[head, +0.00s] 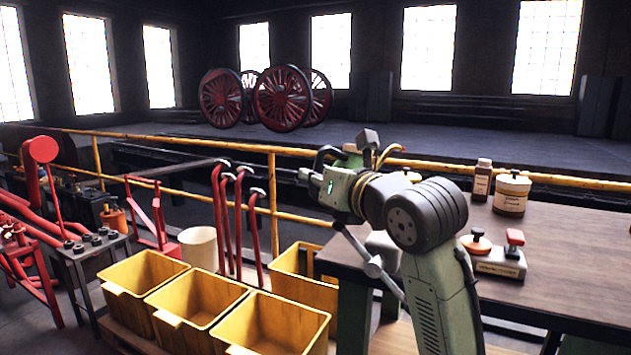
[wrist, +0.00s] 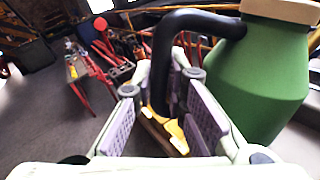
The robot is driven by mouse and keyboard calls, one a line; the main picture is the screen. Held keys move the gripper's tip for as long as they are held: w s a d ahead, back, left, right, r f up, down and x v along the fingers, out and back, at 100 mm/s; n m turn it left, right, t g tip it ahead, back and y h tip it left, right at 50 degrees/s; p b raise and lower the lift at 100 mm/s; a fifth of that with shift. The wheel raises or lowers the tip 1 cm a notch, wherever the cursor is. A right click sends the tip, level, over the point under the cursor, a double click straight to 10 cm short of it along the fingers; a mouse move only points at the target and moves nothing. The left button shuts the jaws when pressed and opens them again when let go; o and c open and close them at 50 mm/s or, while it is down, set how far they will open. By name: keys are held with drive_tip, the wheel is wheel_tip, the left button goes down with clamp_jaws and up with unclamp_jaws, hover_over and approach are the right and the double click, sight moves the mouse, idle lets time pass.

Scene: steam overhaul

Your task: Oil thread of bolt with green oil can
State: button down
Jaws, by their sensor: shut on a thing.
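The green oil can (wrist: 262,75) fills the right of the wrist view, with a pale collar on top and a curved black handle (wrist: 190,20). My gripper (wrist: 160,110) is shut on that handle, its purple-grey pads on either side. In the head view my gripper (head: 330,183) is raised near the left edge of the workbench, and the can shows only in part behind it. A small grey stand (head: 92,252) at left carries several dark, bolt-like pieces on top. I cannot tell which one is the bolt, and no thread shows clearly.
Yellow bins (head: 190,300) stand below, left of the wooden workbench (head: 580,250). The bench holds a brown bottle (head: 482,180), a cream tin (head: 512,193) and a red-knobbed block (head: 500,262). A yellow railing (head: 215,147) and red levers (head: 222,215) stand behind the bins.

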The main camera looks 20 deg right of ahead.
drive_tip(key=shift+d+f+n+t+b, duration=0.25)
drive_tip(key=shift+f+n+b, duration=0.55)
drive_tip(key=shift+b, duration=0.55)
drive_tip(key=shift+f, duration=0.1)
drive_tip(key=shift+n+b, duration=0.3)
drive_tip(key=shift+n, duration=0.1)
